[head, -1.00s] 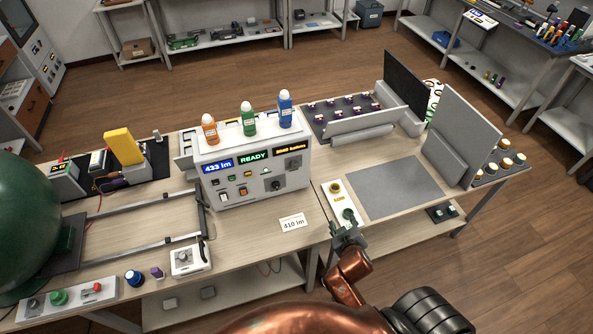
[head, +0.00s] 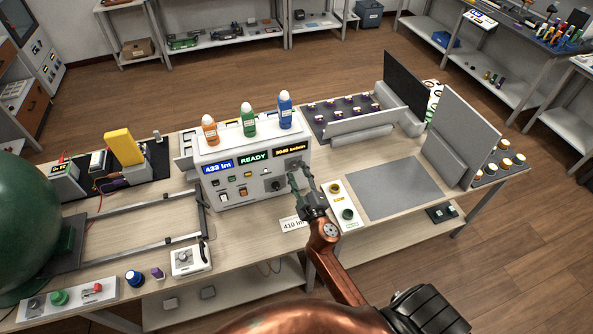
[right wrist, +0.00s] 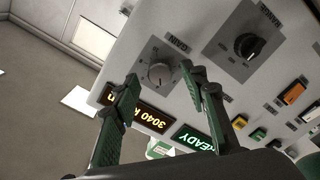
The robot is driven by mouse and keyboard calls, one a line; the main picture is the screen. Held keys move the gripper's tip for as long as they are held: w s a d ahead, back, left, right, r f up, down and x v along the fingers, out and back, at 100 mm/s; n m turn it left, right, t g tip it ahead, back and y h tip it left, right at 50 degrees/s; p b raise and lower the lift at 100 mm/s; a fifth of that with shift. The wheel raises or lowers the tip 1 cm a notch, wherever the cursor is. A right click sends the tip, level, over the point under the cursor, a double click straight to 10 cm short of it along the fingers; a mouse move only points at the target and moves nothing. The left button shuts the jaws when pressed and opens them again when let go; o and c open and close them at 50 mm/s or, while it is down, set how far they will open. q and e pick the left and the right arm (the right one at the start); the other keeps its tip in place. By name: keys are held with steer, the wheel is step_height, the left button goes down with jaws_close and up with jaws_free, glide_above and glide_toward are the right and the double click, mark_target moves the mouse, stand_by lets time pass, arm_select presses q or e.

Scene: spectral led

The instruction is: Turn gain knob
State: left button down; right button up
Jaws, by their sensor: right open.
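The gain knob (right wrist: 160,73) is a silver-grey round dial on a dark square plate, beside the printed word GAIN in the right wrist view. It sits on the front of the white instrument box (head: 233,191), below the orange display at the box's right end. My right gripper (head: 299,172) is close to that front panel. Its two green-grey fingers are open and empty, and in the right wrist view (right wrist: 160,75) the tips lie on either side of the knob. I cannot tell how much depth separates the tips from it. My left gripper is not in view.
A black knob (right wrist: 248,45) and several small buttons and switches share the panel. Three bottles, including a green one (head: 248,120), stand on the box. A 410 lm card (head: 291,224) lies under my right arm. A grey mat (head: 398,188) lies clear to the right.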

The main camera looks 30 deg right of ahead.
steer(key=shift+x, duration=0.8)
steer(key=shift+c, duration=0.4)
jaws_close()
steer(key=shift+s, duration=0.1)
steer(key=shift+n, duration=3.2)
steer(key=shift+o, duration=0.4)
jaws_free()
